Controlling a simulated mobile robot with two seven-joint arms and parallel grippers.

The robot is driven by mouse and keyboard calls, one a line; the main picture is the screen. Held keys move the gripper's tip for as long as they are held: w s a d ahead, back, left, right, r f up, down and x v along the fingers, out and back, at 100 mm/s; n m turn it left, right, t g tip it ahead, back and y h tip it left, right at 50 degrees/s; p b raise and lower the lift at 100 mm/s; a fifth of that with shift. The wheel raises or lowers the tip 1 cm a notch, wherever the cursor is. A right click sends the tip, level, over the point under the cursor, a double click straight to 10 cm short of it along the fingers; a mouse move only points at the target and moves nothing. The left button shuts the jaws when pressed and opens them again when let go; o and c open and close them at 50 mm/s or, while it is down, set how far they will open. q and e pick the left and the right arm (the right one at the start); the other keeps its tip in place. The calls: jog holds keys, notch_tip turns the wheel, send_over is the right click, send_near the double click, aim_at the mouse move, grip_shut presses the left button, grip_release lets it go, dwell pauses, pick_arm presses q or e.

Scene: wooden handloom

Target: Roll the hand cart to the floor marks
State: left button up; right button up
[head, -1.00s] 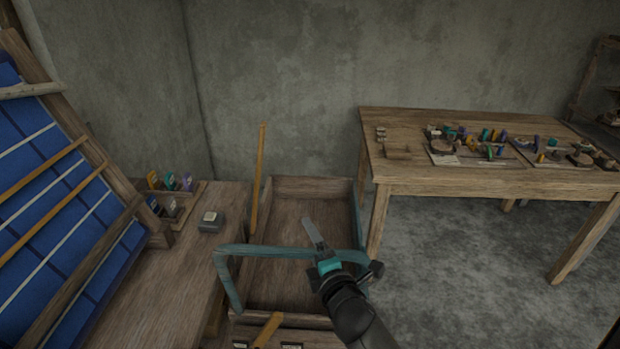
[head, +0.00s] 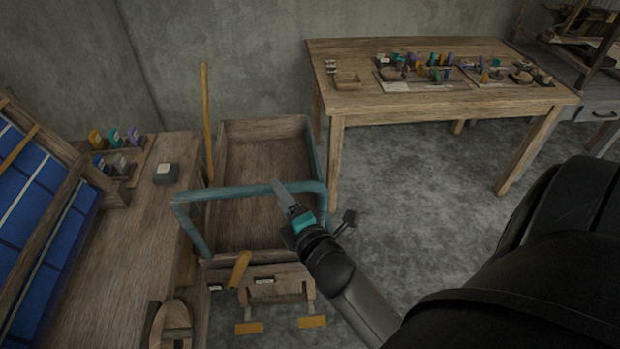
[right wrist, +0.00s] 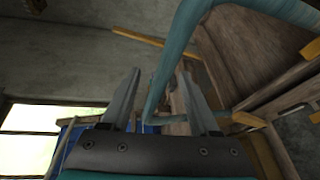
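The hand cart (head: 262,165) is a wooden box with a teal tube handle (head: 245,190) across its near end. It stands on the floor between the left bench and the table. My right gripper (head: 285,200) is at the right part of the handle. In the right wrist view its two fingers (right wrist: 158,75) are apart, with the teal handle tube (right wrist: 172,60) showing between and beyond them; contact cannot be told. Two flat orange pieces (head: 248,328) (head: 312,321) show low at the cart's near end; I cannot tell whether they are floor marks. My left gripper is out of view.
A wooden bench (head: 130,240) runs close along the cart's left side. A wooden table (head: 440,100) with small items stands to the right behind it. An upright wooden stick (head: 207,120) is at the cart's left. Grey floor (head: 410,190) is open on the right.

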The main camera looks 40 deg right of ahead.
jog(key=s+a+f+b, duration=0.1)
jog(key=s+f+b, duration=0.1)
jog(key=s, duration=0.9)
jog(key=shift+s+a+f, duration=0.15)
jog(key=shift+a+f, duration=0.05)
jog(key=shift+a, duration=0.2)
dwell(0.3)
dwell(0.4)
jog(key=shift+f, duration=0.15)
